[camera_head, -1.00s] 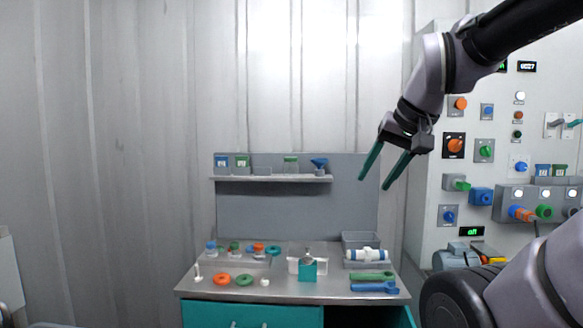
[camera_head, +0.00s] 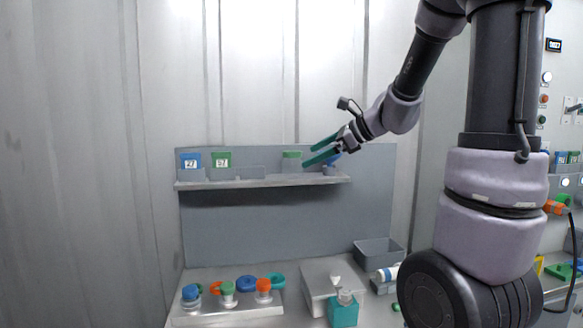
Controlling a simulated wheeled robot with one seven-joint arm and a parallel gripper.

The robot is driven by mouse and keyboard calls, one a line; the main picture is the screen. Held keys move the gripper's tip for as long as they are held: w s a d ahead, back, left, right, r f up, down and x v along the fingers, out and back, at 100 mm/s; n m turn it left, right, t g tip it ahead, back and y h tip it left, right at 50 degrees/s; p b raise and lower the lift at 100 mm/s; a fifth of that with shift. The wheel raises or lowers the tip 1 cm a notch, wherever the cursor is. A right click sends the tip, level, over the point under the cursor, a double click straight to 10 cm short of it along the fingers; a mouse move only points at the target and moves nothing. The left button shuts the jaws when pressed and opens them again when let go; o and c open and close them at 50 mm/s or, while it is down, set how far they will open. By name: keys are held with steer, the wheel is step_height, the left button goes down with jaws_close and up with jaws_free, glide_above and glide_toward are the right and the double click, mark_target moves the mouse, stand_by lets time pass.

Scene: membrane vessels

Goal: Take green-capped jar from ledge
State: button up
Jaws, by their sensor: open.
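The green-capped jar (camera_head: 291,163) stands upright on the grey ledge (camera_head: 262,183), right of the ledge's middle. Its body is pale and clear, and its cap is green. My gripper (camera_head: 306,157) is open and empty, with its two teal fingers pointing left at about cap height. The fingertips show close to the jar's right side. I cannot tell whether they touch it or how far apart they are in depth. The jar's cap and body show clearly of the fingers.
A blue funnel (camera_head: 332,160) is partly hidden behind my gripper at the ledge's right end. The workbench below holds coloured rings, a teal bottle (camera_head: 343,311) and a grey bin (camera_head: 378,254).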

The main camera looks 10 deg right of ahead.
mark_target(296, 166)
steer(key=w+d+f+m+t+h, duration=0.1)
steer(key=w+d+f+m+t, duration=0.25)
steer(key=w+m, duration=0.35)
steer(key=shift+g, duration=0.35)
steer(key=shift+w+d+r+x, duration=0.15)
steer(key=shift+w+x, duration=0.05)
steer(key=shift+x, duration=1.6)
steer(key=shift+w+d+r+x, duration=0.1)
steer(key=shift+w+r+x, duration=0.05)
steer(key=shift+x, duration=1.7)
steer(key=shift+w+d+r+x, duration=0.15)
steer(key=shift+w+x, duration=0.05)
steer(key=shift+x, duration=1.6)
steer(key=c, duration=1.1)
